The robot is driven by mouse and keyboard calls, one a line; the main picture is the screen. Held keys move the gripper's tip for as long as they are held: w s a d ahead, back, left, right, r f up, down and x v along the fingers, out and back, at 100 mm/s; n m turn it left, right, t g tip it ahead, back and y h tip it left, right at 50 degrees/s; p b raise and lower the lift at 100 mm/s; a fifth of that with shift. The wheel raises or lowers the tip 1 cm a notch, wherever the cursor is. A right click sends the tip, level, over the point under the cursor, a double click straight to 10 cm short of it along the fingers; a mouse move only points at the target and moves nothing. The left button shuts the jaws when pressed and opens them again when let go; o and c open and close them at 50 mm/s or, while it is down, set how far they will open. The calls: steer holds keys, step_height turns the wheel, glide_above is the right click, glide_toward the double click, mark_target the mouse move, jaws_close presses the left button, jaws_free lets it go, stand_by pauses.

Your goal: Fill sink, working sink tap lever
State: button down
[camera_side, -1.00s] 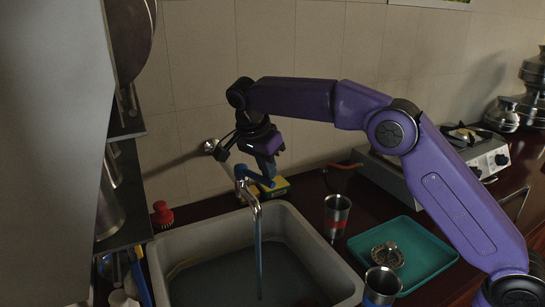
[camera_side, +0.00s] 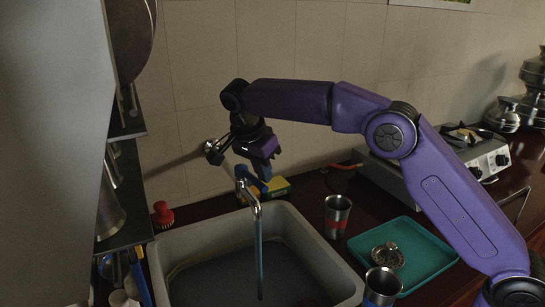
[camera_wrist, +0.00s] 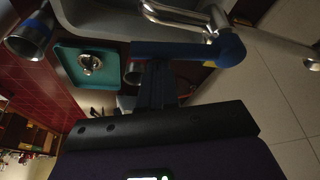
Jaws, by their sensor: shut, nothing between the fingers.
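The chrome sink tap (camera_side: 251,197) stands over the grey sink (camera_side: 325,262); a bluish stream of water (camera_side: 259,255) runs from its spout into water in the basin. My gripper (camera_side: 250,179), with blue fingers, is shut and empty just behind and above the tap. In the wrist view my blue fingers (camera_wrist: 225,50) lie right against or beside a chrome tap part (camera_wrist: 216,20), which looks like the lever; I cannot tell whether they touch. The lever is hard to make out in the side view, partly hidden by my gripper.
A yellow-green sponge (camera_side: 277,187) lies behind the tap, close to my gripper. A steel cup (camera_side: 337,214) and a teal tray (camera_side: 425,247) stand right of the sink. A red brush (camera_side: 162,213) is at left, near the dark shelf (camera_side: 128,205).

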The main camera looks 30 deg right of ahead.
steer(key=shift+v, duration=3.15)
steer(key=shift+a+r, duration=0.2)
steer(key=shift+r, duration=0.2)
steer(key=shift+s+r, duration=0.1)
stand_by(4.3)
